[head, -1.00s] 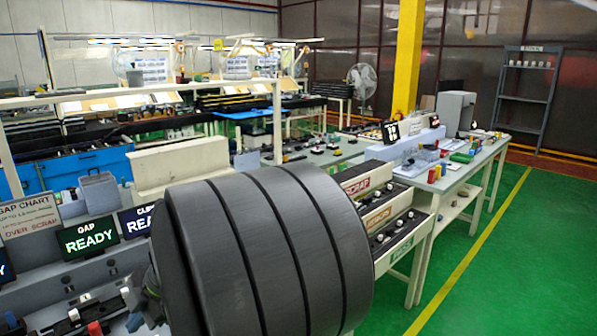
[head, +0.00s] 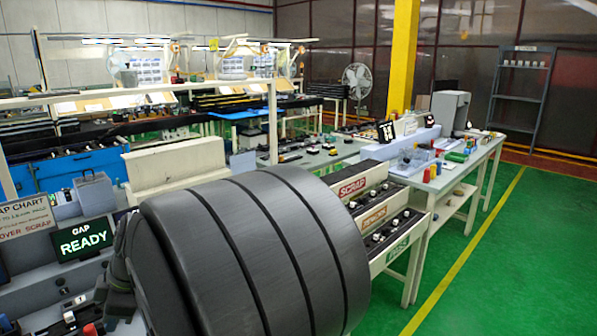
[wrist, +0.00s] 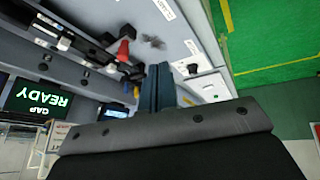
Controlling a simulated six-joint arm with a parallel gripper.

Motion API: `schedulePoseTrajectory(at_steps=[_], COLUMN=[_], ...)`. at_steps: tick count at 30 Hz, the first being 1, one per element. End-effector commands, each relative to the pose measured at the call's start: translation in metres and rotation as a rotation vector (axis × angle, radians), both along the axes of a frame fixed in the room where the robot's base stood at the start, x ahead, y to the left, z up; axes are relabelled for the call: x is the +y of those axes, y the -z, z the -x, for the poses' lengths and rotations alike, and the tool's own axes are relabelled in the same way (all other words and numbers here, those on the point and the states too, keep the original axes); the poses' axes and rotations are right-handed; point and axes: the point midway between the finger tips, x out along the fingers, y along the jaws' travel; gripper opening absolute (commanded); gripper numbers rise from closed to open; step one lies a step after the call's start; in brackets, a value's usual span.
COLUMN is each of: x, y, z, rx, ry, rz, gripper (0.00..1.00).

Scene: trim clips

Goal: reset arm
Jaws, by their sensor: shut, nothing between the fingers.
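My gripper (wrist: 159,70) shows in the wrist view with its two dark blue fingers side by side, shut and empty. The fingertips are over the grey bench fixture area, with a red handle (wrist: 123,50) and a black knob (wrist: 127,31) near them. I cannot tell how high the tips are above the bench. In the head view my large dark grey arm link fills the lower middle and hides the gripper.
A GAP READY display (head: 82,238) stands at left by a gap chart sign (head: 27,217). SCRAP-labelled chutes (head: 353,188) with small clips lie right of my arm. A side table (head: 462,172) holds coloured bins. Green floor (head: 500,270) is clear at right.

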Motion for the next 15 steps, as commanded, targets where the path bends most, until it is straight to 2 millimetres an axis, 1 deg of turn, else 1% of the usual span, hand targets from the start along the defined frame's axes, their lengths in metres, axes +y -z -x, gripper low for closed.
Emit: schedulePoseTrajectory(at_steps=[7,15], x=[0.0044,0.0053], y=[-0.0053,-0.0067], z=[0.0023,0.0026], rx=[0.025,0.032], ry=[0.082,0.111], rz=[0.029,0.038], gripper=[0.0,0.0])
